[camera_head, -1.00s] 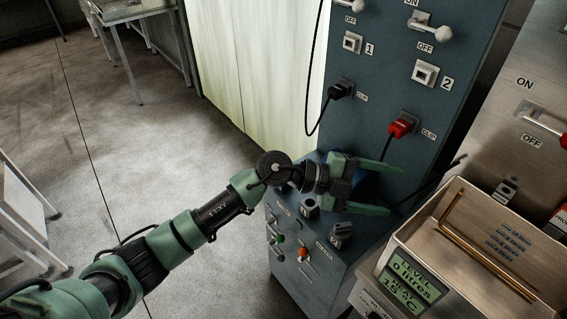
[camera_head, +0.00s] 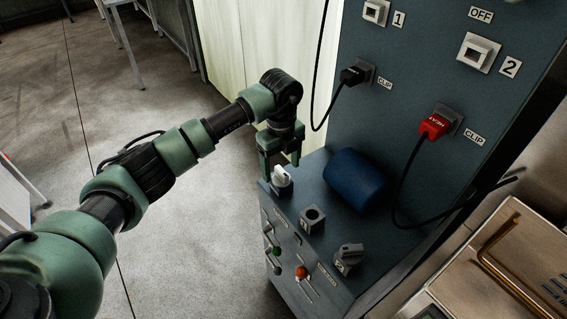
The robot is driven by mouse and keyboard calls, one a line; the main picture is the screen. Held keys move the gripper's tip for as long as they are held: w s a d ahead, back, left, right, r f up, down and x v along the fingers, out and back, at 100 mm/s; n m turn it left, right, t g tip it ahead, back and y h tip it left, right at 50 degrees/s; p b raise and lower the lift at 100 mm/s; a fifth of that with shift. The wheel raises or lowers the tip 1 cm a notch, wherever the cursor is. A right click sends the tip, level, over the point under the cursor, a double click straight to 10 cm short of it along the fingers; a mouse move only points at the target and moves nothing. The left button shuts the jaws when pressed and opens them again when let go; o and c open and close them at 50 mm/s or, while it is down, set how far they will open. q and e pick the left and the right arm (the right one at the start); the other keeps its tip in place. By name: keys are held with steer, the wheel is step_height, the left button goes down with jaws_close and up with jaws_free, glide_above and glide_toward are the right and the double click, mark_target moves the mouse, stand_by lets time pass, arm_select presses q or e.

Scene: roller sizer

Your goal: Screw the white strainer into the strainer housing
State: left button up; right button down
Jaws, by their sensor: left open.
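The small white piece, which looks like the white strainer (camera_head: 281,177), is at the back left corner of the blue-grey console ledge. My left gripper (camera_head: 281,167) points down just above and around it, fingers apart on either side; I cannot tell whether they touch it. A grey square block with a round hole (camera_head: 313,217) stands in front of it on the ledge. A dark blue cylinder (camera_head: 356,181) lies to the right. I cannot tell which of these is the strainer housing. My right gripper is out of view.
A grey block with a grey knob (camera_head: 349,255) stands nearer on the ledge. A black plug (camera_head: 352,76) and a red plug (camera_head: 434,126) with hanging cables are on the upright panel. A metal tank with a copper rod (camera_head: 500,262) is at the lower right.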

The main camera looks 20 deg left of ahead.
mark_target(282, 183)
arm_select(q)
step_height(282, 183, down, 3)
steer(key=shift+r, duration=0.15)
step_height(282, 183, down, 3)
steer(key=shift+s+d+f+p, duration=0.1)
steer(key=shift+f+p, duration=0.05)
steer(key=shift+p, duration=0.3)
steer(key=shift+f, duration=0.55)
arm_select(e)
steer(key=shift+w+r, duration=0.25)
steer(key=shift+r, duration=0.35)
arm_select(q)
jaws_close()
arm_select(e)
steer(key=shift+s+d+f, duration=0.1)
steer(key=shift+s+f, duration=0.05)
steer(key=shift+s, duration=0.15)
